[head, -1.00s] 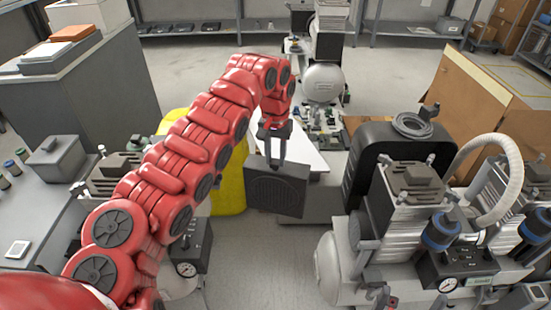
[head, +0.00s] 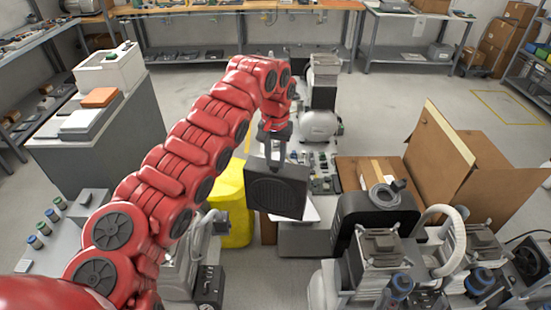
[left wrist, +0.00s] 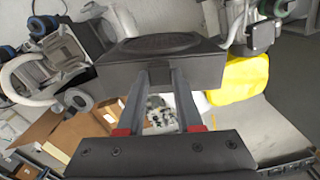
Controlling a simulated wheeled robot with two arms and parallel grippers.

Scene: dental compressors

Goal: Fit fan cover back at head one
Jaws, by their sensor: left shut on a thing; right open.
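The fan cover is a dark square panel with a round grille (head: 277,190). In the head view it hangs in the air near the middle of the picture. My left gripper (head: 275,158) is shut on its top edge. In the left wrist view the two fingers of my left gripper (left wrist: 163,98) reach to the edge of the fan cover (left wrist: 160,68). Compressor heads stand at the lower right of the head view, among them a finned head (head: 378,252) and another with a dark round fan (head: 530,262) at the right edge. My right gripper is not in view.
A black housing (head: 375,215) with a grey hose coil stands right of the cover. An open cardboard box (head: 440,155) is behind it. A yellow object (head: 232,205) is left of the cover. Grey floor (head: 395,105) is clear further back.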

